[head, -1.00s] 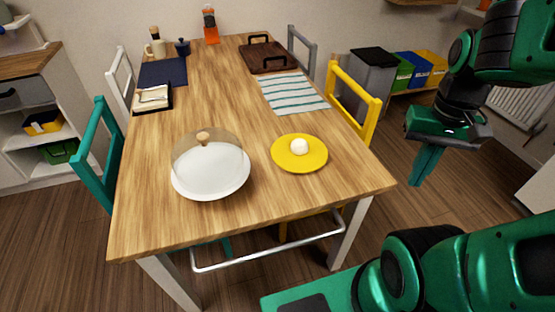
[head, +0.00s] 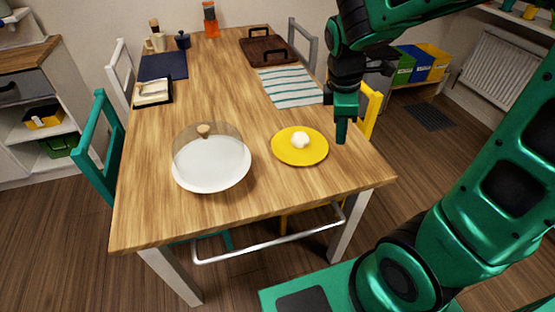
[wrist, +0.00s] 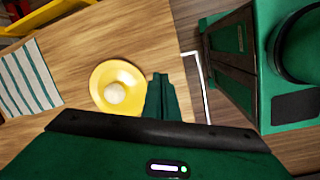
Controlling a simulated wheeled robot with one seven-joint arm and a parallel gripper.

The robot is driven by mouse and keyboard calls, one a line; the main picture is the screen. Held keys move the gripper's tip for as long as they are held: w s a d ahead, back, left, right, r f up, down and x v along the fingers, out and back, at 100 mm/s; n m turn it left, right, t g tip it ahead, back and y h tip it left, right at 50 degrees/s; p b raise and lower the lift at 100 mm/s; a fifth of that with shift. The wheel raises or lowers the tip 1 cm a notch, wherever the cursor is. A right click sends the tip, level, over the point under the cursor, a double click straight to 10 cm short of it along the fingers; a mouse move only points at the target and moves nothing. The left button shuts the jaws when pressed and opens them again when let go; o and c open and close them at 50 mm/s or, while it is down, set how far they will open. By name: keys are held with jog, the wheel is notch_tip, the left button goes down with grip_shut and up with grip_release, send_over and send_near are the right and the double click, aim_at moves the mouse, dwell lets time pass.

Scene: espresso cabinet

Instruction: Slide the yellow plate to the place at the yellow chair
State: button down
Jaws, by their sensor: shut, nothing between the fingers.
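The yellow plate (head: 284,153) lies on the right side of the wooden table, with a round white thing (head: 300,140) on it. The plate also shows in the wrist view (wrist: 101,93). My gripper (head: 341,138) is shut and empty, pointing down just right of the plate's rim. In the wrist view its fingers (wrist: 163,84) are close beside the plate; I cannot tell whether they touch it. The yellow chair (head: 369,108) stands at the table's right side, partly hidden behind my arm.
A white plate under a clear dome (head: 211,165) stands left of the yellow plate. A striped cloth (head: 291,87) and a dark tray (head: 268,51) lie farther back on the right. A teal chair (head: 97,150) is at the left. The table's middle is clear.

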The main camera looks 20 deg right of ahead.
jog(key=w+a+f+n+t, duration=0.1)
jog(key=w+a+f+n, duration=0.25)
jog(key=a+n, duration=0.35)
jog(key=w+a+f+n, duration=0.2)
jog(key=w+a+n, duration=0.2)
jog(key=a+n, duration=0.35)
jog(key=shift+m, duration=0.35)
jog(key=x, duration=1)
jog(key=shift+w+r, duration=0.1)
jog(key=shift+w, duration=0.1)
